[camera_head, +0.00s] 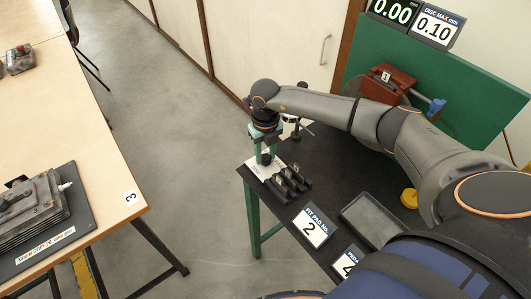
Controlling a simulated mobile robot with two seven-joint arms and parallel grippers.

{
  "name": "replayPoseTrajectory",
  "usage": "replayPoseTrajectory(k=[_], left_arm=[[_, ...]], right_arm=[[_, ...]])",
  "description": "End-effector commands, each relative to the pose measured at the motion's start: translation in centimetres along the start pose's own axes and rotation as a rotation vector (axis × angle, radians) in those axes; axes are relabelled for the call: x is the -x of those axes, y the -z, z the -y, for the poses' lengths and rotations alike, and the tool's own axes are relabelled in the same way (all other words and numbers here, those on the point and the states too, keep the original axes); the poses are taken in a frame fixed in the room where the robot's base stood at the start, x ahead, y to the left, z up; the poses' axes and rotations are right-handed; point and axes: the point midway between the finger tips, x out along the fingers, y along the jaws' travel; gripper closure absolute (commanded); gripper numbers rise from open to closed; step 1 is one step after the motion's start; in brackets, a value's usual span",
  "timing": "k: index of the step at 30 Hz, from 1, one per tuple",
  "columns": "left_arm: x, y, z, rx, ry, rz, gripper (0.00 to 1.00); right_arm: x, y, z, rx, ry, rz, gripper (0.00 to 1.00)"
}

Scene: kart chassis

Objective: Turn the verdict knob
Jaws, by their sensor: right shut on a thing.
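The verdict knob (266,159) is a small dark knob on a white plate (262,170) at the left corner of the black table. My right gripper (265,150) reaches down from above, with its green fingers shut on the knob. The knob's pointer and the plate's markings are too small or covered to read. My left gripper is not in view.
Several black slotted holders (288,181) stand beside the plate. A card reading 2 (311,226), a grey tray (372,221) and a yellow part (409,198) are nearer. A red device (388,85) stands behind my arm. Open floor (190,120) lies left.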

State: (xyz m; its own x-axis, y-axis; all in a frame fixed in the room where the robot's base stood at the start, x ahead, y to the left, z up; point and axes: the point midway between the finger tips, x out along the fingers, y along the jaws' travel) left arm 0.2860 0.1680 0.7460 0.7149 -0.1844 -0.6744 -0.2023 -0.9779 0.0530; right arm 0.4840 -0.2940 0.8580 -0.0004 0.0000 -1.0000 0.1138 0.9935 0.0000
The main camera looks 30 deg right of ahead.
Motion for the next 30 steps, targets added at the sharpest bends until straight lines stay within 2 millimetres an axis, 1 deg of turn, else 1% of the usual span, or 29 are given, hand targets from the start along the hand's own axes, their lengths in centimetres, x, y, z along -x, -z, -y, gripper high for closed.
replayPoseTrajectory(k=[8, 24, 30], left_arm=[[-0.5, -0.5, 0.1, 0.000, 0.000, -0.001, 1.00], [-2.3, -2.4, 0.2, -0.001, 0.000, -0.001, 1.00], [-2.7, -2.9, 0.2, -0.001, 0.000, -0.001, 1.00]], right_arm=[[0.0, -0.1, 0.1, 0.090, 0.001, 0.003, 1.00], [-0.1, -0.1, 0.0, 0.522, 0.001, 0.004, 1.00], [0.0, -0.1, -0.1, 0.653, 0.000, 0.003, 1.00]])
